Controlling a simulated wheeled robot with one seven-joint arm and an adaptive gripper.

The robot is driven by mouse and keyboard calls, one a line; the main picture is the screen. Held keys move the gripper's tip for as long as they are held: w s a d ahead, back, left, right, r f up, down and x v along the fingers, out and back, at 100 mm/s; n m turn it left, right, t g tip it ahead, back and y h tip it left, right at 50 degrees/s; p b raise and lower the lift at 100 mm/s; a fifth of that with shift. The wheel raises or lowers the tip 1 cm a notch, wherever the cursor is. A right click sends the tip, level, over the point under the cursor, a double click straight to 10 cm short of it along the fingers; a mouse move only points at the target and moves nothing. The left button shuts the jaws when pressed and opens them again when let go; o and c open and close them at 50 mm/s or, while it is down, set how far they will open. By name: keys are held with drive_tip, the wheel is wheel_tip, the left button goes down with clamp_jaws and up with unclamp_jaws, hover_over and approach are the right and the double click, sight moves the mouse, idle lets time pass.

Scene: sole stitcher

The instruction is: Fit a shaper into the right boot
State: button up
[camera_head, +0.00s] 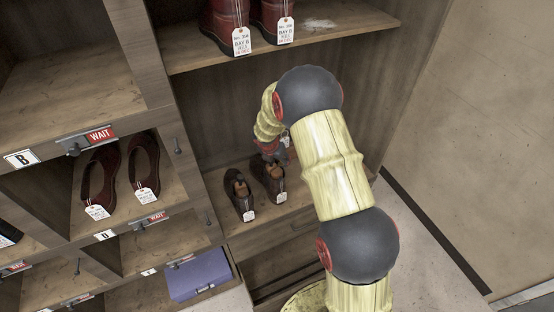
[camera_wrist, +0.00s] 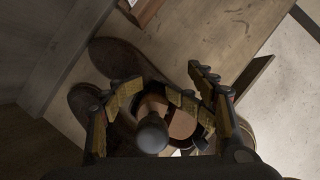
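The right boot (camera_wrist: 114,55), dark brown leather, stands on a wooden shelf, toe to the back, with a white tag at its heel. It also shows in the head view (camera_head: 262,170). A tan shaper (camera_wrist: 181,124) with a dark round knob (camera_wrist: 151,137) sits in its opening. How deep it sits I cannot tell. My gripper (camera_wrist: 165,92) is directly above the boot, its fingers spread apart around the shaper and knob. It also shows in the head view (camera_head: 272,150), partly hidden by my arm. The left boot (camera_head: 234,198) stands beside it, with a brown piece in its opening.
A shelf above holds a pair of red boots (camera_head: 233,25). Cubbies on the left hold brown shoes (camera_head: 145,165) with tags. A purple box (camera_head: 198,275) lies below left. An upright divider stands close left of the boots. Open floor (camera_head: 437,270) lies to the right.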

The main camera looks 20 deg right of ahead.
drive_tip(key=shift+s+a+f+g, duration=0.1)
drive_tip(key=shift+s+f+g, duration=0.2)
drive_tip(key=shift+s+f, duration=0.65)
drive_tip(key=shift+r, duration=0.2)
drive_tip(key=w+v, duration=0.1)
drive_tip(key=v, duration=1.1)
drive_tip(key=shift+r, duration=0.55)
